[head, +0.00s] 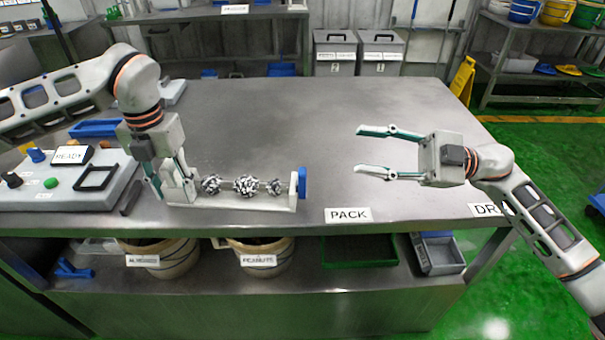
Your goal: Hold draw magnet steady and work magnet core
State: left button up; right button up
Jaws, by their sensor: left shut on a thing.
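The draw magnet is a long pale holder (235,204) lying near the table's front edge. A core (227,187) runs along it and bears clumps of black-and-silver bits. A blue end piece (302,183) stands at its right end. My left gripper (174,187) points down and is shut on the pale upright at the holder's left end; the fingers partly hide that end. My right gripper (358,150) is open and empty above the table. It points left and is apart from the blue end piece.
A grey control box (68,190) with buttons and a READY sign stands at the left. A PACK label (348,215) lies on the front edge. Bins (266,252) and trays stand on the shelf below. The table's middle and back (300,110) are clear.

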jog(key=n, duration=0.4)
jog(key=n+t+h, duration=0.2)
jog(key=n, duration=1.9)
send_near(303, 176)
jog(key=shift+w+d+r, duration=0.1)
jog(key=shift+w+d, duration=0.15)
jog(key=shift+d, duration=0.2)
jog(key=shift+w+d+r, duration=0.1)
jog(key=shift+w+d, duration=0.15)
jog(key=shift+d, duration=0.2)
jog(key=shift+w+f+n, duration=0.15)
jog(key=shift+f+n, duration=0.55)
jog(key=shift+n, duration=0.4)
jog(key=shift+a+f, duration=0.1)
jog(key=shift+a, duration=0.45)
jog(key=a, duration=0.7)
jog(key=w+a, duration=0.1)
jog(key=a, duration=0.3)
jog(key=shift+d, duration=0.1)
